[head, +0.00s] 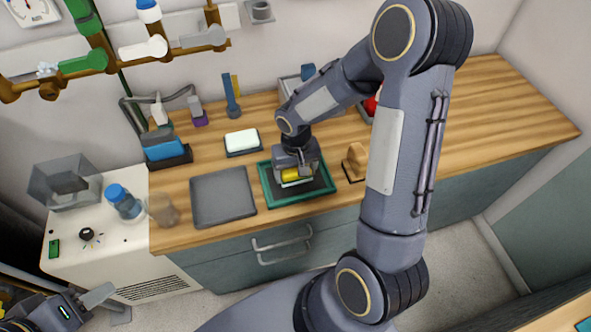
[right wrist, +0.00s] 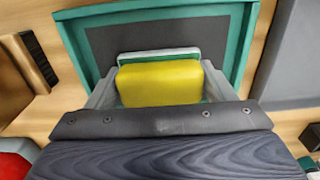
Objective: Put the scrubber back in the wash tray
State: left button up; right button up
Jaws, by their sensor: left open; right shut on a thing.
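The scrubber, a yellow block with a pale and green layer, shows in the head view (head: 291,174) and in the right wrist view (right wrist: 160,83). My right gripper (right wrist: 160,92) is shut on it, one finger at each side. It is over the dark floor of a green-rimmed tray, which I take as the wash tray, in the head view (head: 265,183) and the right wrist view (right wrist: 236,45). I cannot tell whether the scrubber touches the floor. My left gripper (head: 116,305) is open and empty at the lower left, far from the tray.
A flat grey tray (head: 222,196) lies left of the green one. A white block on a dark dish (head: 243,141) stands behind it, and a tan item on a stand (head: 355,162) is close on the right. A blue-capped jar (head: 122,200) stands further left. The counter's far right is clear.

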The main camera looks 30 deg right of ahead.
jog(key=shift+f, duration=0.1)
jog(key=o, duration=0.5)
jog(key=shift+f, duration=0.1)
jog(key=o, duration=0.5)
jog(key=shift+c, duration=0.2)
